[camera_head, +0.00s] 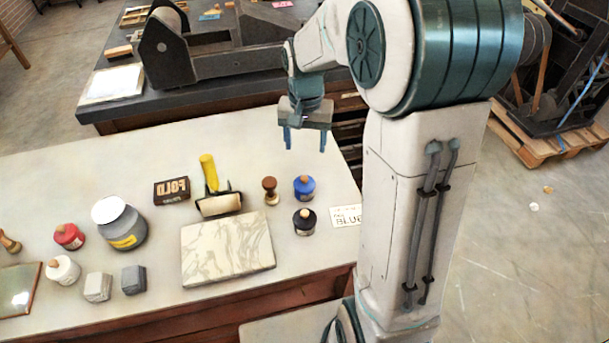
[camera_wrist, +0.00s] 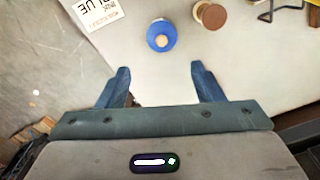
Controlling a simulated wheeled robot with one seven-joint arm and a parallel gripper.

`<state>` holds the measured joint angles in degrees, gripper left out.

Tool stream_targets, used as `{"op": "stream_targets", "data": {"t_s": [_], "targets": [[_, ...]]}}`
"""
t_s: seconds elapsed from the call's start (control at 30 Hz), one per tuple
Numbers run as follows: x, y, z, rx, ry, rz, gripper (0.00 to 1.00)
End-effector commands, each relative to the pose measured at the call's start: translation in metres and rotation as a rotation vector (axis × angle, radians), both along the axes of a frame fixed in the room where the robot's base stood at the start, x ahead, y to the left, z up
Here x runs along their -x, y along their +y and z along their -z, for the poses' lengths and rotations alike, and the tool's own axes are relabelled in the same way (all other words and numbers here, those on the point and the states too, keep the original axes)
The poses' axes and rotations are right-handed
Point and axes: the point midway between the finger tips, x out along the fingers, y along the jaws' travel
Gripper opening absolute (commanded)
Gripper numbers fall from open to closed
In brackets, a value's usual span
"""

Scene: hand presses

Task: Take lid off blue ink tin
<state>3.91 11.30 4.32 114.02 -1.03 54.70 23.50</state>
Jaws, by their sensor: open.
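The blue ink tin (camera_head: 304,188) stands upright on the white table near its right end, with a wooden knob on its lid. It also shows in the wrist view (camera_wrist: 161,31), ahead of and between my fingertips. The lid appears to sit on the tin. My gripper (camera_head: 305,140) is open and empty, above and behind the tin in the head view, fingers pointing down. In the wrist view my gripper (camera_wrist: 160,78) has its two blue fingers wide apart, clear of the tin.
A black tin (camera_head: 304,221) stands just in front of the blue one. A brown wooden stamp (camera_head: 270,190) is at its left, a "BLUE" card (camera_head: 346,216) at its right. A marbled slab (camera_head: 227,249) and a roller (camera_head: 219,203) lie further left. A dark press (camera_head: 184,50) stands behind.

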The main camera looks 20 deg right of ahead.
Motion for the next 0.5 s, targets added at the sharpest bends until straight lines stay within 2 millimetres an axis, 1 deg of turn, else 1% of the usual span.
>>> {"op": "stream_targets", "data": {"t_s": [0.1,0.3,0.4,0.5], "targets": [[0.002,0.0,0.025,0.0,0.006,-0.002,0.6],[0.001,0.0,0.061,0.0,0.005,-0.003,0.6],[0.001,0.0,0.071,0.0,0.002,-0.003,0.6],[0.001,0.0,0.076,0.001,0.001,-0.003,0.6]]}}
